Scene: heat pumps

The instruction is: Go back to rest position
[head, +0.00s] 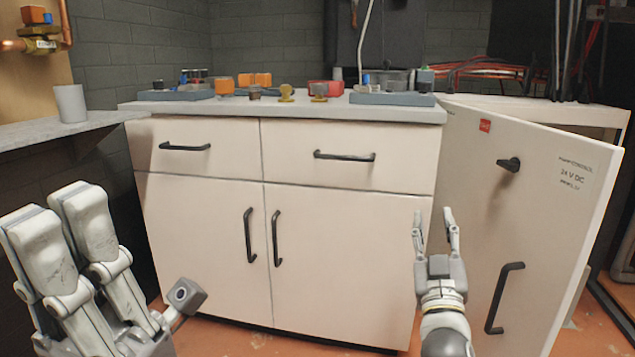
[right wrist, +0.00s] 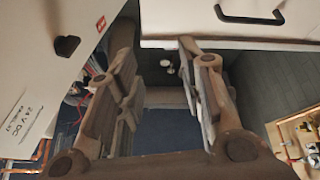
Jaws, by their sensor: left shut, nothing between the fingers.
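My left gripper (head: 52,208) is large at the lower left of the head view, its grey fingers close together and pointing up. It is shut with nothing in it, in front of the dark side of the grey counter. My right gripper (head: 434,216) points up before the right edge of the white cabinet (head: 345,230), near the tilted white door panel (head: 535,190). Its two fingers are apart and nothing is between them. The right wrist view also shows these fingers apart (right wrist: 160,60), with the white panel to the left and a cabinet edge above.
The cabinet top (head: 270,108) holds grey trays, orange blocks and brass fittings. A grey cup (head: 70,103) stands on the left counter (head: 50,131). Black handles stick out from the cabinet and panel. Some orange floor (head: 250,342) shows below.

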